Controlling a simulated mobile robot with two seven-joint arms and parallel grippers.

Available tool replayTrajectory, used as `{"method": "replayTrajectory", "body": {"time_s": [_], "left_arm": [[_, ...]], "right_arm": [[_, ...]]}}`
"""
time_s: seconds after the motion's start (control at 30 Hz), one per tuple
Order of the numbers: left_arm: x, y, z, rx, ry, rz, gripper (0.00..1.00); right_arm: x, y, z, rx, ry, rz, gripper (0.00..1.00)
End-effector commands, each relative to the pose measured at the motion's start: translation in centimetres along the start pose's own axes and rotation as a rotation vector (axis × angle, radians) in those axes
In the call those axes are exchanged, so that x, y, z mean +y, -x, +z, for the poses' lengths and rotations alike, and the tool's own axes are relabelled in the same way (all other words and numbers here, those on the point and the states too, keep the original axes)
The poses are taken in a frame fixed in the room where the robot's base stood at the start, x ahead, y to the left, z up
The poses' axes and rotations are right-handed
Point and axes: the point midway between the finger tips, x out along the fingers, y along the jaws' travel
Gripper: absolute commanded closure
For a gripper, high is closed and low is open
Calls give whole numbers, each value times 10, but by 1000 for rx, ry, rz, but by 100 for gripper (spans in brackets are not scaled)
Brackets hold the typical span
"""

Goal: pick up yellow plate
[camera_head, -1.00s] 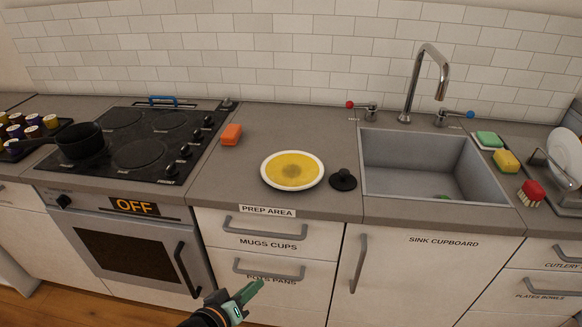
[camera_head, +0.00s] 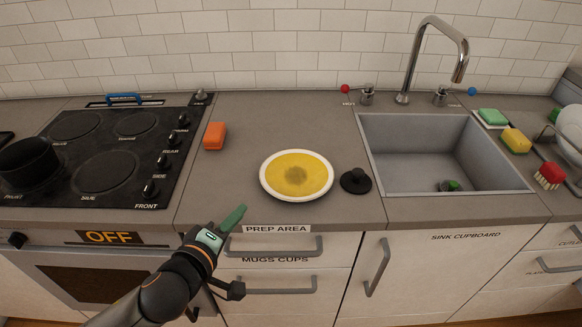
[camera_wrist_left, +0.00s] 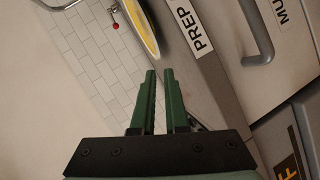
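The yellow plate (camera_head: 318,177), with a white rim and a brownish smudge in its middle, lies flat on the grey counter behind the PREP AREA label. Part of its edge shows at the top of the left wrist view (camera_wrist_left: 140,30). My left gripper (camera_head: 238,212) has green fingers and is at the counter's front edge, left of and nearer than the plate, not touching it. In the left wrist view its fingers (camera_wrist_left: 160,72) are a narrow gap apart with nothing between them. My right gripper is not in view.
A black round knobbed object (camera_head: 356,181) sits close to the plate's right side. An orange block (camera_head: 215,136) lies behind left, beside the black hob (camera_head: 100,160). The sink (camera_head: 400,196) is to the right. The counter between block and plate is clear.

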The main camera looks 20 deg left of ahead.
Motion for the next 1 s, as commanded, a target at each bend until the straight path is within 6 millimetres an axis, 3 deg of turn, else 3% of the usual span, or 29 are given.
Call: {"method": "replayTrajectory", "body": {"time_s": [0.27,0.7,1.0], "left_arm": [[7,-4,-3,9,40,16,88],[8,-62,-4,10,40,16,88],[8,-78,-4,9,39,16,88]], "right_arm": [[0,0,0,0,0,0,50],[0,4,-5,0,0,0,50],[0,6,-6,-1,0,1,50]]}}
